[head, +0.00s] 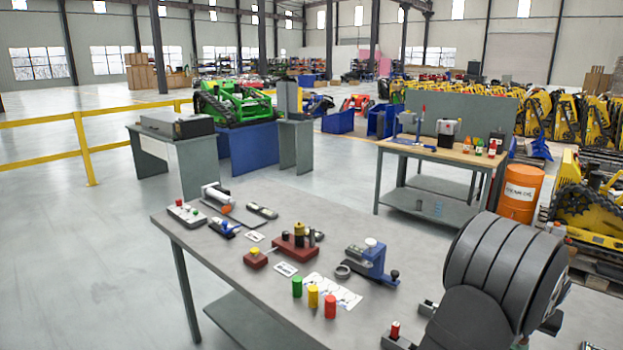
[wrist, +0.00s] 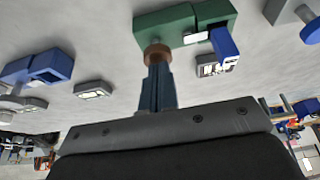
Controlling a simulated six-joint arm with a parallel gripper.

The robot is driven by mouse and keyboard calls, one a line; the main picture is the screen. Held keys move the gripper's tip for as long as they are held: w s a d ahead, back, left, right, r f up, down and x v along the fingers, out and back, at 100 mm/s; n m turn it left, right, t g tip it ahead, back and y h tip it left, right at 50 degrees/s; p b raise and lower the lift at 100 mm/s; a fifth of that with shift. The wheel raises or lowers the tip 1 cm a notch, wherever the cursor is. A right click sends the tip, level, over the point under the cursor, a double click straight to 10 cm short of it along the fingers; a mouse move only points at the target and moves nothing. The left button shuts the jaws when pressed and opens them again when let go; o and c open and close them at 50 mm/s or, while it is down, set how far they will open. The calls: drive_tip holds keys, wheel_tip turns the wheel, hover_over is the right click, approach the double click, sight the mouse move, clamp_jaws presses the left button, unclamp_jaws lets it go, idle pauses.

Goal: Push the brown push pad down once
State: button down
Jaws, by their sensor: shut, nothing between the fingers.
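The brown push pad (wrist: 157,52) shows in the wrist view as a round brown disc against the near side of a green block (wrist: 187,24). My gripper (wrist: 157,68) is shut and empty. Its dark fingers meet the disc in the picture, their tips overlapping its lower edge. I cannot tell whether they touch it or press on it. I cannot make out the pad or the green block in the head view, where my large dark arm covers the right end of the table. My fingers are hidden there too.
In the wrist view, a blue part (wrist: 222,45) adjoins the green block, and a blue device (wrist: 45,66) sits left. In the head view, the grey table (head: 190,258) holds a red base (head: 290,248), a blue fixture (head: 372,264) and a red cylinder (head: 330,306).

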drive_tip(key=shift+r, duration=2.2)
drive_tip(key=shift+f, duration=1.8)
drive_tip(key=c, duration=1)
unclamp_jaws()
drive_tip(key=o, duration=0.4)
drive_tip(key=shift+w+a+r, duration=0.1)
drive_tip(key=shift+a+r, duration=0.05)
drive_tip(key=shift+r, duration=0.05)
drive_tip(key=shift+c, duration=0.2)
drive_tip(key=o, duration=0.6)
drive_tip(key=shift+g, duration=0.3)
drive_tip(key=a+r, duration=0.1)
drive_tip(key=r, duration=0.1)
drive_tip(key=w+a+r, duration=0.1)
drive_tip(key=a+r, duration=0.1)
drive_tip(key=w+a+r, duration=0.1)
drive_tip(key=a+r, duration=0.1)
drive_tip(key=shift+w+r, duration=0.2)
drive_tip(key=shift+r, duration=0.15)
drive_tip(key=shift+o, duration=0.2)
drive_tip(key=a+r+g+h, duration=0.1)
drive_tip(key=a+r, duration=0.8)
drive_tip(key=r, duration=0.2)
drive_tip(key=x, duration=0.9)
drive_tip(key=shift+f, duration=0.2)
